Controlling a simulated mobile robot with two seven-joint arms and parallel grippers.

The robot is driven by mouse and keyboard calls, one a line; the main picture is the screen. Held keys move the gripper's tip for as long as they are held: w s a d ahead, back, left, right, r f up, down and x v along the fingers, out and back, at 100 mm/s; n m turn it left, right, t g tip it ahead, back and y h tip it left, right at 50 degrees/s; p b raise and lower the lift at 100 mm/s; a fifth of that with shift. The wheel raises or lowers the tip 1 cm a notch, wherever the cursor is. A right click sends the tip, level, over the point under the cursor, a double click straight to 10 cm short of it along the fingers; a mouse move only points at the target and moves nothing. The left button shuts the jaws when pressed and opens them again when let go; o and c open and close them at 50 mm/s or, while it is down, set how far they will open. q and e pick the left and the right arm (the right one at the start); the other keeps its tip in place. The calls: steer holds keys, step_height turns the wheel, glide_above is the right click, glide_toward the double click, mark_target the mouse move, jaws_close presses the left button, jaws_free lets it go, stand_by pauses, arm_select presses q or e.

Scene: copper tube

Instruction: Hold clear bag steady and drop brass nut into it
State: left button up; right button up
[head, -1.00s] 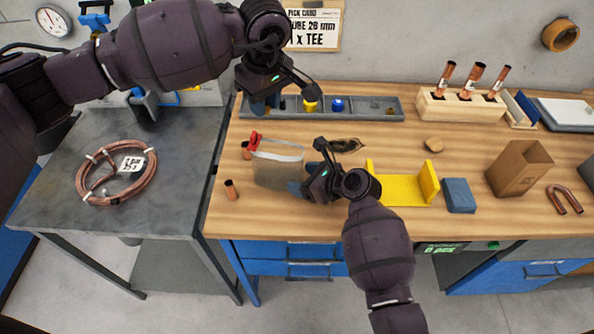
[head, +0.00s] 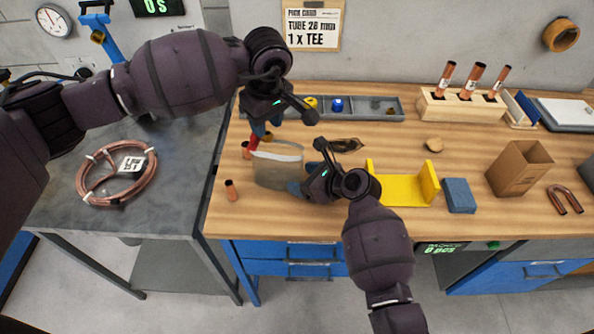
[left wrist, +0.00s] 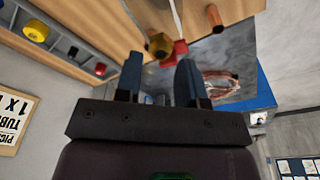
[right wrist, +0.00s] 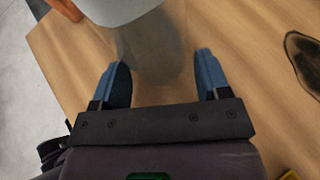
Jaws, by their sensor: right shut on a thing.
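The clear bag (head: 280,172) stands upright on the bench, its grey-white rim at the top. My right gripper (head: 308,188) is shut on its right side; the bag also shows between the fingers in the right wrist view (right wrist: 150,45). My left gripper (head: 262,128) is above and behind the bag's left end, fingers apart. The brass nut (left wrist: 160,45) shows just beyond and between the left fingertips in the left wrist view, with no visible finger contact; I cannot tell what supports it. A red part (head: 254,143) is at the bag's left edge.
A grey parts tray (head: 365,108) lies behind the bag. Copper pieces (head: 231,190) stand left of it. A yellow bracket (head: 405,190), a blue block (head: 459,196) and a cardboard box (head: 520,168) are to the right. A copper coil (head: 115,172) lies on the left table.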

arm_select(q)
steer(key=o, duration=0.3)
steer(key=shift+r, duration=0.1)
step_height(320, 180, up, 12)
steer(key=s+d, duration=0.1)
stand_by(0.4)
steer(key=shift+s+d, duration=0.1)
